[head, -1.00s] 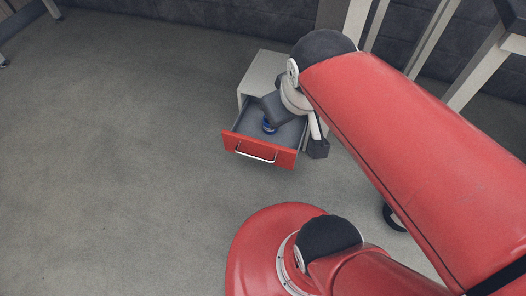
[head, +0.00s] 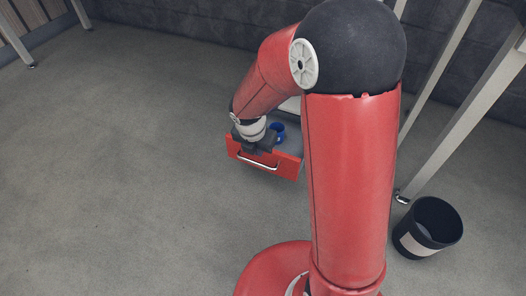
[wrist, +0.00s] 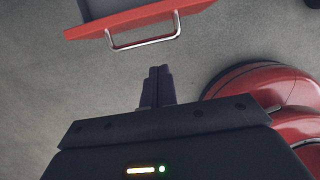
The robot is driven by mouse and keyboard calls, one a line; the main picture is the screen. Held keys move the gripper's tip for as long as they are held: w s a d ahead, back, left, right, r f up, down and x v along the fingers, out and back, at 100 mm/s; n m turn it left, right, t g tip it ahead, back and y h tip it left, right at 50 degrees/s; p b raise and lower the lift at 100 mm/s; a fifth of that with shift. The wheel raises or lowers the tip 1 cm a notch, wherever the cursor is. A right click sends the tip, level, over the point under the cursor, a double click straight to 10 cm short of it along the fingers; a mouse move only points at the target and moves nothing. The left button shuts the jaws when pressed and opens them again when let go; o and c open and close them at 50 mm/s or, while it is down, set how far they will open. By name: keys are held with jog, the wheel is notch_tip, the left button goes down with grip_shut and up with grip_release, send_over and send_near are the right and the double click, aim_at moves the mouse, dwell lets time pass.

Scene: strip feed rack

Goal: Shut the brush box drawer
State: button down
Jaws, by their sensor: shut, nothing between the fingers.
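The brush box drawer (head: 285,168) stands open, with a red front and a pale bar handle (head: 258,162). A blue round thing (head: 278,131) lies inside it. The white box body (head: 290,105) is mostly hidden behind my arm. My gripper (head: 251,149) overlaps the top edge of the drawer front in the head view; contact cannot be told. In the wrist view, the shut, empty fingers of my gripper (wrist: 158,72) point towards the handle (wrist: 146,43) and the red front (wrist: 135,18), with a gap in the picture between fingertips and handle.
A black bin with a pale label (head: 428,228) stands on the floor at the right. Pale frame legs (head: 455,125) rise near the dark back wall. My red base is close in front of the drawer. The floor to the left is clear.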

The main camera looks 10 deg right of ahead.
aim_at(265, 155)
jog(key=w+d+f+b, duration=0.1)
jog(key=f, duration=0.1)
jog(key=w+d+f+b, duration=0.1)
jog(key=f, duration=0.2)
jog(key=w+d+f+b, duration=0.1)
jog(key=w+f, duration=0.1)
jog(key=f, duration=0.1)
jog(key=shift+f, duration=0.2)
jog(key=shift+w+d, duration=0.35)
jog(key=shift+w, duration=0.1)
